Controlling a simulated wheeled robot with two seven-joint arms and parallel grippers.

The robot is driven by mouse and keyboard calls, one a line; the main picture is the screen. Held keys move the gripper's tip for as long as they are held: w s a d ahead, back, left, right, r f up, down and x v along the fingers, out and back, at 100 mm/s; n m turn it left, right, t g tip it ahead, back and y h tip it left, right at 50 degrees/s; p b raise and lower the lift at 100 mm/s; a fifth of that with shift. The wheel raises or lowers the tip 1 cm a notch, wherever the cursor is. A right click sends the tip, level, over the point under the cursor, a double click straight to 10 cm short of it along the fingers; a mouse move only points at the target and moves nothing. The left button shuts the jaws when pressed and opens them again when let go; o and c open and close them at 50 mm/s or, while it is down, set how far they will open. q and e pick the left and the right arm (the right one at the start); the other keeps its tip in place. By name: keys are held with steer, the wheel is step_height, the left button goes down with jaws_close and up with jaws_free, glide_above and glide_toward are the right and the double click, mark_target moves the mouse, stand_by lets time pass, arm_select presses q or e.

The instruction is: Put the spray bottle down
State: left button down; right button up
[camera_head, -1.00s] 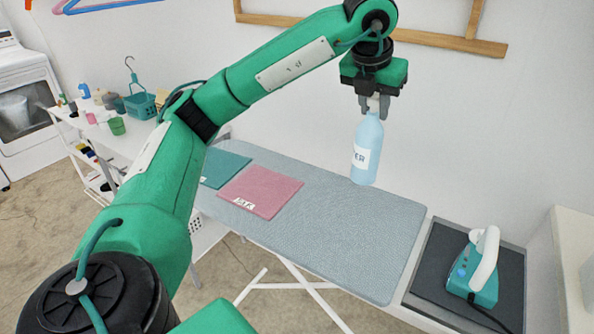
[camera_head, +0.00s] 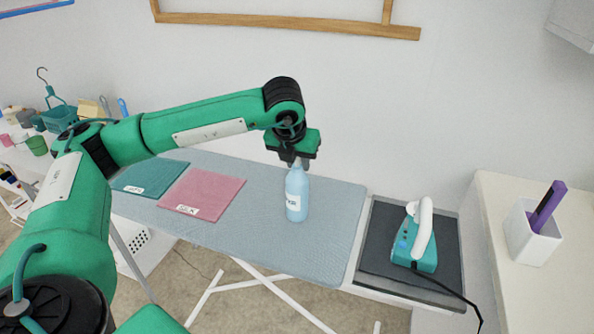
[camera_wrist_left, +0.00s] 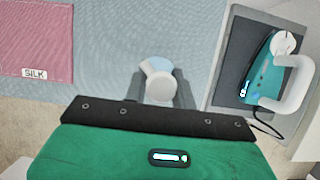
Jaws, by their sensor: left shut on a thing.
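The spray bottle (camera_head: 297,197) is light blue with a white label and stands upright over the ironing board (camera_head: 265,235), its base appearing at the board's surface. My left gripper (camera_head: 296,165) is shut on its top from above. In the left wrist view the bottle (camera_wrist_left: 157,80) shows from above between the fingers, with the grey-blue board (camera_wrist_left: 110,50) under it. I cannot tell for sure whether its base touches the board. My right gripper is not in view.
A pink cloth (camera_head: 202,192) and a teal cloth (camera_head: 150,178) lie on the board to the left. A teal iron (camera_head: 414,240) rests on a dark pad (camera_head: 375,245) to the right. A white cup (camera_head: 530,238) stands on the right counter. The board around the bottle is clear.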

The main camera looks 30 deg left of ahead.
mark_target(296, 168)
arm_select(q)
step_height(296, 168, down, 3)
steer(key=shift+f, duration=0.2)
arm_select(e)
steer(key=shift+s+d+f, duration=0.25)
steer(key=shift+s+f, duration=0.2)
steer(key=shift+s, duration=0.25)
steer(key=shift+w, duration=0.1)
arm_select(q)
steer(key=c, duration=1.1)
jaws_free()
steer(key=shift+c, duration=0.2)
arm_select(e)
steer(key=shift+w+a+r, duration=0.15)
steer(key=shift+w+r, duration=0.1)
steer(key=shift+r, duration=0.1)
